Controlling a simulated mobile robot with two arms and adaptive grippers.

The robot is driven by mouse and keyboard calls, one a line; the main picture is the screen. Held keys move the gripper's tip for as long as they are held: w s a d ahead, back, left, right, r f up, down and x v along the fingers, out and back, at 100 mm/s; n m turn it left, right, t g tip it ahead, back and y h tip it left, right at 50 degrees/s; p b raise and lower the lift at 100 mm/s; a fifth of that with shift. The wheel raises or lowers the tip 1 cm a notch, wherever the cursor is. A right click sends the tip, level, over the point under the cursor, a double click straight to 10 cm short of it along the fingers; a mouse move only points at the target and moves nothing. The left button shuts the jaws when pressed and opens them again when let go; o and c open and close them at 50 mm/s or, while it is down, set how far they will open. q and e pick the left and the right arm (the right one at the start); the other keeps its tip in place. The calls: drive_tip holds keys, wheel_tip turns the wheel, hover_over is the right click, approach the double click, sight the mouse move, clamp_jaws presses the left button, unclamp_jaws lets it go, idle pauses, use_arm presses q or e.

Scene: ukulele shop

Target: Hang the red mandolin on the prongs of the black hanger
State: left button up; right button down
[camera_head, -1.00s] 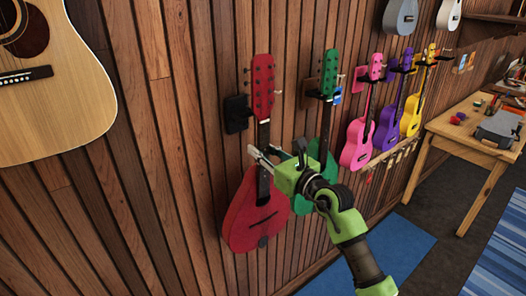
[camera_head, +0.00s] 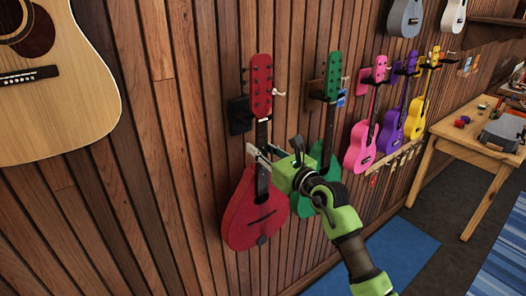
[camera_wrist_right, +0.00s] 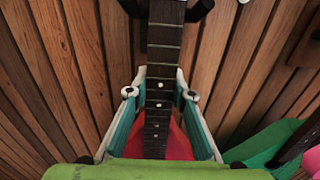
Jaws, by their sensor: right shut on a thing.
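The red mandolin (camera_head: 254,213) hangs upright beside the wooden wall, its red headstock above and rounded body below. My right gripper (camera_head: 263,154) is shut on its dark neck, just above the body; the wrist view shows the fingers (camera_wrist_right: 160,85) on either side of the fretboard (camera_wrist_right: 164,45). In the wrist view, dark hanger parts (camera_wrist_right: 201,9) show on both sides of the neck at the top. Whether the headstock rests on the prongs cannot be told. My left gripper is out of view.
A green ukulele (camera_head: 331,85) hangs close on the right, partly behind my right gripper. Pink (camera_head: 361,148), purple and yellow ukuleles hang farther along. A large acoustic guitar (camera_head: 60,105) is at upper left. A wooden table (camera_head: 465,143) stands at right.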

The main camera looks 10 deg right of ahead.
drive_tip(key=shift+r+b+x, duration=0.15)
drive_tip(key=shift+b+x, duration=0.05)
drive_tip(key=shift+x, duration=0.65)
drive_tip(key=shift+r+b+x, duration=0.15)
drive_tip(key=shift+b+x, duration=0.05)
drive_tip(key=shift+x, duration=0.7)
drive_tip(key=shift+f, duration=0.1)
drive_tip(key=shift+f+b, duration=0.7)
drive_tip(key=shift+f, duration=0.3)
drive_tip(key=shift+p+v, duration=0.55)
drive_tip(key=shift+v, duration=0.35)
drive_tip(key=c, duration=1.7)
unclamp_jaws()
drive_tip(key=shift+s, duration=0.15)
